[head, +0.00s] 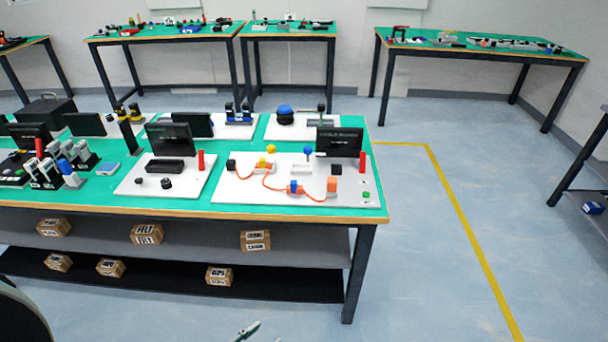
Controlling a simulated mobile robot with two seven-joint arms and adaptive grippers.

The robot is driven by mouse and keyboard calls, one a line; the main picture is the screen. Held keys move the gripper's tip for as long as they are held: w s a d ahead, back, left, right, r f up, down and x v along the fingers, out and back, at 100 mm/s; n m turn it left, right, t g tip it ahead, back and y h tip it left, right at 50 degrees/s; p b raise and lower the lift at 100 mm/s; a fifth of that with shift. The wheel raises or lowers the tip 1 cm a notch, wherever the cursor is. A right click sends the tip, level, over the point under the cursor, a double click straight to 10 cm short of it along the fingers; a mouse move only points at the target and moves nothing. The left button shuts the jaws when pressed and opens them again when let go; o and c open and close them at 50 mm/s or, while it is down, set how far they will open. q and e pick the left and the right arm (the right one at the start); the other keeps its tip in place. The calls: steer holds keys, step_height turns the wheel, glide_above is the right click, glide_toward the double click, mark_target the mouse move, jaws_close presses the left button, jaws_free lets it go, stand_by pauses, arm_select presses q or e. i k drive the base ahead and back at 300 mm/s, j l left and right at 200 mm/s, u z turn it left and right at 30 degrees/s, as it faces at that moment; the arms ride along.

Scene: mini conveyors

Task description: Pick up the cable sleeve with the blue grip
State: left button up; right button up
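An orange cable (268,182) lies curved on a white board (235,192) near the table's right front corner. A small blue grip (293,187) sits on an orange sleeve-like piece along the cable, near the board's middle. The cable's right end meets an orange block (332,185); its left part runs by a yellow piece (262,163). What looks like my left gripper (262,335) shows only as light fingertips at the bottom edge, apart from each other, with nothing between them. It is well below and in front of the table. My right gripper is not in view.
Other boards fill the left of the table. Boxes (255,240) lie on a lower shelf.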

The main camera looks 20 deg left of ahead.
mark_target(291, 188)
steer(key=i+l+u, duration=0.1)
steer(key=u, duration=0.6)
steer(key=i+l+u, duration=0.1)
steer(key=l+u, duration=0.2)
steer(key=l, duration=0.15)
steer(key=i+l+u, duration=0.1)
steer(key=l+u, duration=0.15)
steer(key=l, duration=0.25)
steer(key=i+l+u, duration=0.2)
steer(key=l, duration=0.75)
steer(key=k, duration=0.1)
